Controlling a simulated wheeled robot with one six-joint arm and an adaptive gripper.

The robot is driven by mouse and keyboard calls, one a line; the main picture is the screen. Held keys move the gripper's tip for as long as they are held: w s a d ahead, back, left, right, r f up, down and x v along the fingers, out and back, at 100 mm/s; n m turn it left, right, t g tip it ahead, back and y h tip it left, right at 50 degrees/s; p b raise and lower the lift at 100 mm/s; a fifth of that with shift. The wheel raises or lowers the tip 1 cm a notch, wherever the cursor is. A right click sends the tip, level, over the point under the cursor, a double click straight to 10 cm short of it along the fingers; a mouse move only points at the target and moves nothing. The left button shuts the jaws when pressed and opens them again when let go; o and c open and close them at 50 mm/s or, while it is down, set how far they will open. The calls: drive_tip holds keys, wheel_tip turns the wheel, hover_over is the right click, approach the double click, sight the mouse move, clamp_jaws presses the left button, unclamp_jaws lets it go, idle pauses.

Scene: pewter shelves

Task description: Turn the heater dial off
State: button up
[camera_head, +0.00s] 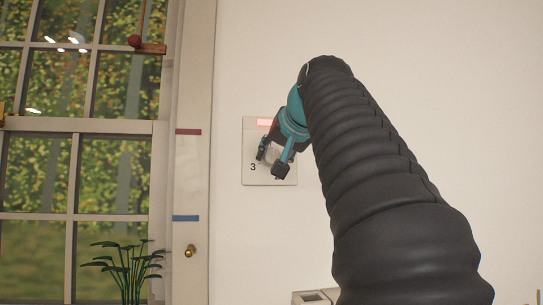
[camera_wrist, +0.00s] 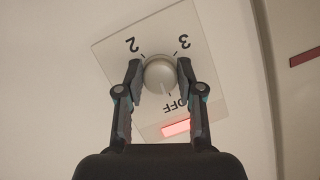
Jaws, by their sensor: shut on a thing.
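The heater dial is a round pale knob (camera_wrist: 159,75) on a square light plate (camera_wrist: 110,52) marked 2, 3 and OFF. The plate also shows on the wall in the head view (camera_head: 252,135). A red light (camera_wrist: 176,128) glows on the plate, near the OFF mark. My gripper (camera_wrist: 160,70) is shut on the knob, one finger on each side. In the head view my gripper (camera_head: 272,162) covers most of the dial.
A window (camera_head: 75,165) with a plant (camera_head: 126,272) in front stands at the left. A pale door or frame with a brass knob (camera_head: 190,251) and red and blue strips is left of the plate. The wall (camera_head: 235,50) around the plate is bare.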

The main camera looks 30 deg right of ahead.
drive_tip(key=shift+n+h, duration=0.3)
drive_tip(key=shift+n, duration=0.1)
idle(0.4)
drive_tip(key=o, duration=1.2)
drive_tip(key=shift+c, duration=0.2)
drive_tip(key=v, duration=1.2)
drive_tip(key=shift+w+r, duration=0.1)
drive_tip(key=shift+r, duration=0.05)
